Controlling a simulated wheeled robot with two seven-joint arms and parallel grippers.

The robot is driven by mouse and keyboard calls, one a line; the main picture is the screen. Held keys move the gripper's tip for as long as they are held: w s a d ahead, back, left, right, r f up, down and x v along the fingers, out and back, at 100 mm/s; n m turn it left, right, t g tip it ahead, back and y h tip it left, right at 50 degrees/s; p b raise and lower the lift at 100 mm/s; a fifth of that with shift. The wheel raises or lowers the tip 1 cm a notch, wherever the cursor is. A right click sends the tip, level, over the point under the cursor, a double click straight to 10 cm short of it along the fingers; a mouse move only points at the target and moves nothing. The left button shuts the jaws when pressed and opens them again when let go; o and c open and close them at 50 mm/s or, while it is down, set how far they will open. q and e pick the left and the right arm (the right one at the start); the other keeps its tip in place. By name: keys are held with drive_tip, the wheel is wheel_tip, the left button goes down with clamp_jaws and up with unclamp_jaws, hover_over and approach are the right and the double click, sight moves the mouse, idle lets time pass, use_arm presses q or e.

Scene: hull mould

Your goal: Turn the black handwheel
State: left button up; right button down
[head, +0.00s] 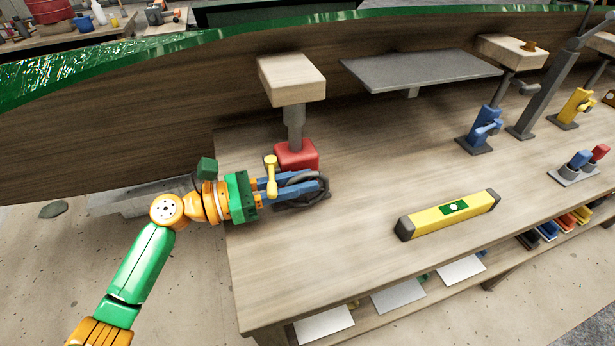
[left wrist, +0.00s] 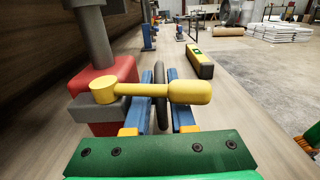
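The black handwheel (head: 303,192) is on the front of a red jack base (head: 296,156) near the left end of the bench. My left gripper (head: 322,185) reaches in from the left, with its blue fingers at the wheel. In the left wrist view the wheel's dark rim (left wrist: 160,92) stands between the two fingers (left wrist: 164,78). The fingers look apart, with a gap beside the rim; contact is not clear. A yellow lever (left wrist: 190,92) crosses in front of the fingers and hides part of them and the wheel. My right gripper is not in view.
A grey post with a wooden block (head: 291,78) rises from the red base under the dark hull (head: 180,120). A yellow level (head: 448,214) lies to the right on the bench (head: 365,165). Blue (head: 484,130) and yellow (head: 575,106) jacks stand farther right. The bench between is clear.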

use_arm(q)
drive_tip(key=shift+w+d, duration=0.2)
drive_tip(key=shift+d, duration=0.5)
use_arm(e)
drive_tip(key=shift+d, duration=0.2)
use_arm(q)
clamp_jaws()
drive_tip(key=shift+f, duration=0.15)
drive_tip(key=h+b, duration=0.1)
drive_tip(key=b, duration=0.1)
drive_tip(key=h+b, duration=0.1)
drive_tip(key=b, duration=0.1)
drive_tip(key=shift+a+f+t+b, duration=0.2)
drive_tip(key=shift+a+t+b, duration=0.1)
drive_tip(key=shift+t, duration=0.1)
drive_tip(key=shift+s+r+h, duration=0.1)
drive_tip(key=shift+r+h, duration=0.05)
drive_tip(key=shift+h, duration=0.15)
drive_tip(key=shift+r, duration=0.1)
unclamp_jaws()
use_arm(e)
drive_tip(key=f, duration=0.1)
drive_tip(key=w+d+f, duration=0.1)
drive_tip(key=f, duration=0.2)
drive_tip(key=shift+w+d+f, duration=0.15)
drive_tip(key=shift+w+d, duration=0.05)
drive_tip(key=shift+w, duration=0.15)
